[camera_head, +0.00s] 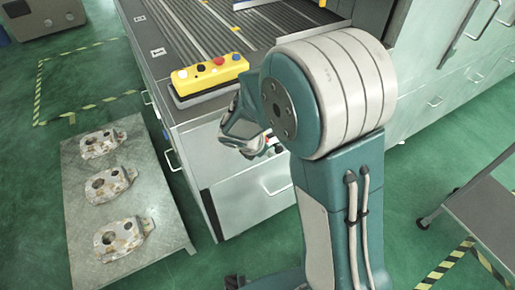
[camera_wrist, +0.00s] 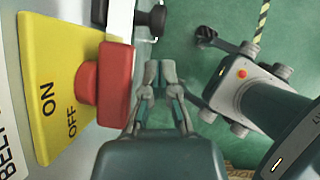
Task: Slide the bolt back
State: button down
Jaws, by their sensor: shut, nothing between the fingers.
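In the wrist view a black knob (camera_wrist: 152,19) on a short stem stands out from a pale upright strip (camera_wrist: 120,22) at the top; it may be the bolt's handle, but I cannot tell for sure. A red block (camera_wrist: 115,85) sits below it, beside a yellow ON/OFF plate (camera_wrist: 48,85) with a red switch part (camera_wrist: 87,82). My gripper (camera_wrist: 160,72) is shut and empty, its fingertips just right of the red block and below the knob. I cannot tell whether it touches the block. In the head view my gripper (camera_head: 243,133) is beside the machine's front, and my arm hides most of the panel.
A yellow button box (camera_head: 209,74) sits on the machine's corner (camera_head: 165,92). A low metal table (camera_head: 85,225) with three castings (camera_head: 122,237) stands at left. A grey table (camera_head: 490,215) stands at right.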

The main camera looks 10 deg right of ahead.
jog(key=shift+w+d+f, duration=0.25)
jog(key=shift+w+d, duration=0.05)
jog(key=shift+d, duration=0.2)
jog(key=shift+w+d+f, duration=0.25)
jog(key=shift+d, duration=0.2)
jog(key=d, duration=0.2)
jog(key=w+d, duration=0.1)
jog(key=d, duration=0.1)
jog(key=shift+w+d, duration=0.15)
